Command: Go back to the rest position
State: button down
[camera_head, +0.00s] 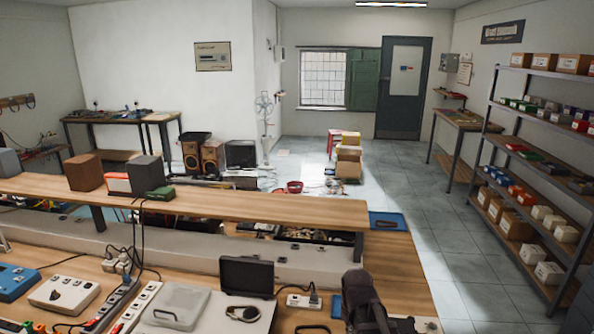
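My gripper (364,303) shows as a dark, blurred shape at the bottom edge, right of the middle, over the wooden workbench (402,257). Its fingers are not clear, so I cannot tell whether it is open or shut. I see nothing clearly held in it. It is right of a white socket block (303,301) and an open black case (247,277).
A raised shelf (270,207) spans the bench, with boxes on it. Two speakers (213,157) and cartons (348,163) stand on the floor beyond. Loaded shelving (497,105) lines the right wall. The tiled floor (425,200) between bench and shelving is clear.

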jog(key=s+d+f+m, duration=0.1)
jog(key=s+d+m, duration=0.1)
jog(key=s+m, duration=0.2)
jog(key=shift+s+d+f+b, duration=0.15)
jog(key=shift+s+b, duration=0.3)
jog(key=shift+s, duration=0.3)
